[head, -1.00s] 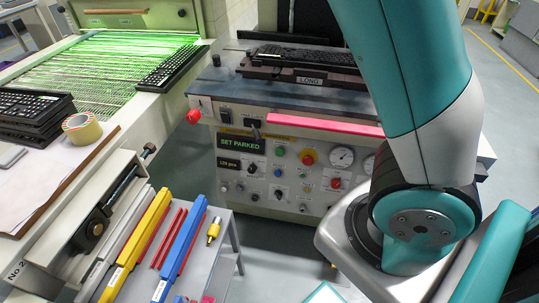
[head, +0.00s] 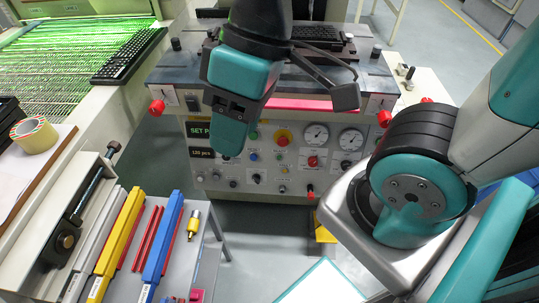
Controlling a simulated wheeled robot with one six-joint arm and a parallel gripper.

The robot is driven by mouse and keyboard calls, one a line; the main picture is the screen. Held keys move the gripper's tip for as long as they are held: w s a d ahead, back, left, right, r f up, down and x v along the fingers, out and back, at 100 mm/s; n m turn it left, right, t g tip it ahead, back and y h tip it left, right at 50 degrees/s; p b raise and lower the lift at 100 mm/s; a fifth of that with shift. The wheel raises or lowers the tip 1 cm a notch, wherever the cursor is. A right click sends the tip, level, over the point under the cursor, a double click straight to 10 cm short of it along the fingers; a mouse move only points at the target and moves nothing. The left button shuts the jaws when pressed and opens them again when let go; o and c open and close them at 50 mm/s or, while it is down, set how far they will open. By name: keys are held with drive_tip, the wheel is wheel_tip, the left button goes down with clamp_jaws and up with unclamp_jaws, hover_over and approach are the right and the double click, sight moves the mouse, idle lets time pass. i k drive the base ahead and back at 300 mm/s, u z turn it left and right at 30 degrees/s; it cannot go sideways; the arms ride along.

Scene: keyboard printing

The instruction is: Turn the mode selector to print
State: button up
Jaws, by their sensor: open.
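My gripper (head: 230,140) hangs in front of the machine's control panel (head: 300,183), pointing down. Its teal finger end covers part of the green "SET PARKED" display (head: 196,129) and the panel just right of the "120 pcs" display (head: 201,153). It is open, and no object shows in it. Small knobs and buttons sit on the panel, among them a black knob (head: 257,178) low and right of the gripper. I cannot read which control is the mode selector; it may be hidden behind the gripper. Contact with the panel cannot be told.
Red knobs flank the machine's top, one at left (head: 157,107). A pink bar (head: 300,104) runs along its front edge. A grey side table (head: 207,250) holds yellow and blue bars (head: 163,245). Open floor (head: 265,240) lies below the panel.

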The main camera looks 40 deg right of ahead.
sight(256, 177)
drive_tip(key=z, duration=0.45)
drive_tip(key=k, duration=0.95)
drive_tip(key=u, duration=0.75)
